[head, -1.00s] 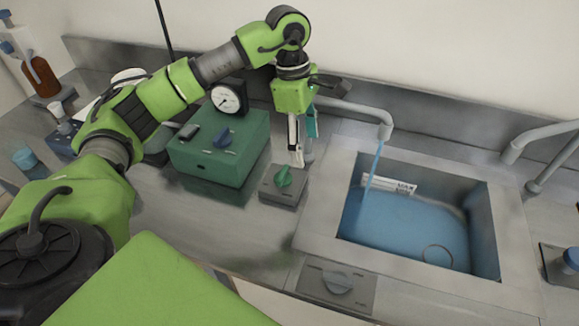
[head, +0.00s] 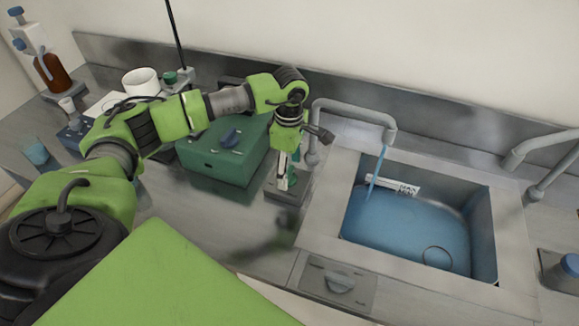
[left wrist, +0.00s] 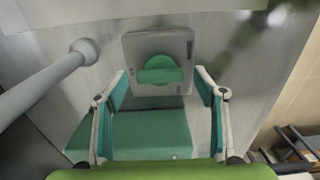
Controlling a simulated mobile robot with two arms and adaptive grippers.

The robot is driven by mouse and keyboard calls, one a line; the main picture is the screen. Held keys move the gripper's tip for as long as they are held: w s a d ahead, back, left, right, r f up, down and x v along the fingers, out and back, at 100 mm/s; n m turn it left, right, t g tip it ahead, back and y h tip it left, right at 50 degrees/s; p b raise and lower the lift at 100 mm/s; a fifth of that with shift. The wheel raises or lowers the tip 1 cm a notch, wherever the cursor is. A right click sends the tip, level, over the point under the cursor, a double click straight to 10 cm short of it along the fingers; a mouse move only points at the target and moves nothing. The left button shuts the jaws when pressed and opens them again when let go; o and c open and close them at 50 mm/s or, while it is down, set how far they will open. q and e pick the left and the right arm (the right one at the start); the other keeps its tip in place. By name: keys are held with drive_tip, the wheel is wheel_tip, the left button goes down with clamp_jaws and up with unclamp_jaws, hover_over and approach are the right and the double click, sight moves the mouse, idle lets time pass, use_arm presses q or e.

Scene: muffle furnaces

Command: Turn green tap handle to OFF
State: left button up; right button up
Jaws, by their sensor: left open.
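The green tap handle (left wrist: 160,72) sits on a square grey base plate in the left wrist view. In the head view the grey base plate (head: 277,196) shows beside the sink, with the handle mostly hidden by my gripper. My left gripper (head: 287,184) points down over the handle. In the left wrist view its two fingers (left wrist: 162,78) are spread, with the handle between and slightly beyond the tips. I cannot tell whether they touch it. A blue water stream (head: 378,164) runs from the spout (head: 389,135) into the sink. My right gripper is not in view.
The sink (head: 327,216) holds blue water. A green box (head: 226,165) stands close to the left of the handle. The tap pipe (head: 315,125) rises just right of my gripper. A grey knob (head: 340,283) is on the front panel. The front worktop is clear.

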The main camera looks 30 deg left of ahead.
use_arm(q)
drive_tip(key=shift+f, duration=0.5)
drive_tip(key=shift+c, duration=0.4)
drive_tip(key=c, duration=1)
